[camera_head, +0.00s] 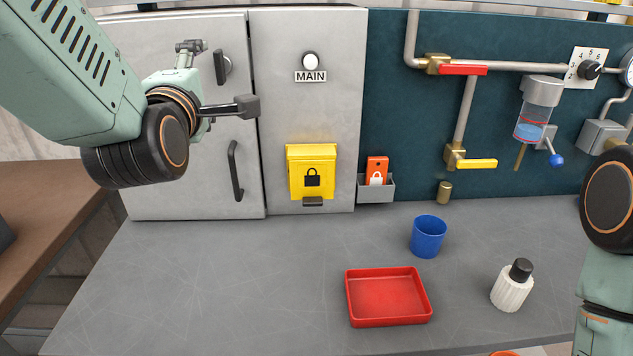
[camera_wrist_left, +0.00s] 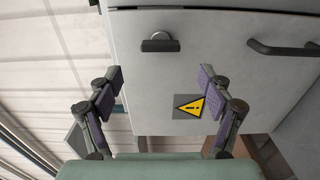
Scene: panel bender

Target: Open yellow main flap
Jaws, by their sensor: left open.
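The yellow main flap (camera_head: 312,160) is on the grey cabinet panel below the MAIN label (camera_head: 311,76). It hangs shut, with a black padlock symbol on it and a dark tab (camera_head: 313,202) under its lower edge. My left gripper (camera_head: 246,107) is in front of the grey cabinet door, up and to the left of the flap and apart from it. In the left wrist view the fingers of my left gripper (camera_wrist_left: 160,78) are spread wide with nothing between them. The flap does not show in that view. My right gripper is out of view.
The cabinet door has a dark latch (camera_head: 222,66) and a bar handle (camera_head: 235,170). An orange lock tag (camera_head: 377,168) sits in a grey holder right of the flap. A red tray (camera_head: 388,297), blue cup (camera_head: 428,236) and white bottle (camera_head: 512,288) stand on the bench, whose left part is clear.

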